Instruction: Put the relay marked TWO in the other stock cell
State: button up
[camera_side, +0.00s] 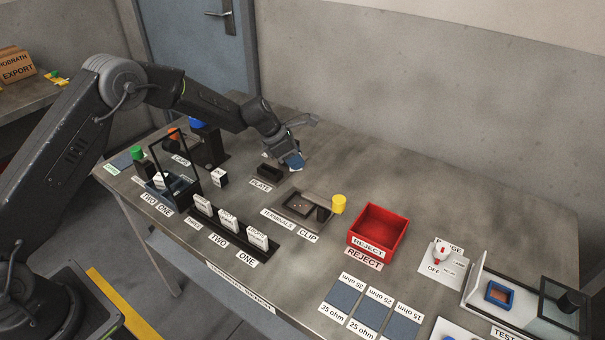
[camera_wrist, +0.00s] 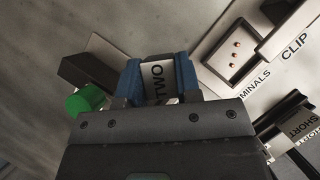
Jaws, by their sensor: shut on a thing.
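My gripper (camera_side: 292,161) hangs above the table near the PLATE label. In the side view the relay cannot be made out. A blue tray with a raised dark-framed lid (camera_side: 179,140) stands at the left behind labels TWO and ONE, with a white block (camera_side: 160,181) in it. Which places are the stock cells cannot be told.
A dark block (camera_side: 269,172) sits by the PLATE label. A black rack (camera_side: 232,238) holds several white cards. The terminals tray (camera_side: 297,207), yellow cylinder (camera_side: 339,204), red REJECT bin (camera_side: 369,242) and test station (camera_side: 500,294) stand rightward. A green round thing (camera_wrist: 86,100) shows beside my fingers.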

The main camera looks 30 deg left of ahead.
aim_at(302, 183)
jog(key=shift+w+d+f, duration=0.2)
jog(key=shift+d+f, duration=0.15)
jog(key=shift+d, duration=0.1)
jog(key=shift+w+d+f, duration=0.2)
jog(key=shift+d+f, duration=0.1)
jog(key=shift+d, duration=0.15)
jog(key=shift+f, duration=1.9)
jog(key=shift+f, duration=0.15)
jog(key=o, duration=1)
jog(key=v, duration=1.2)
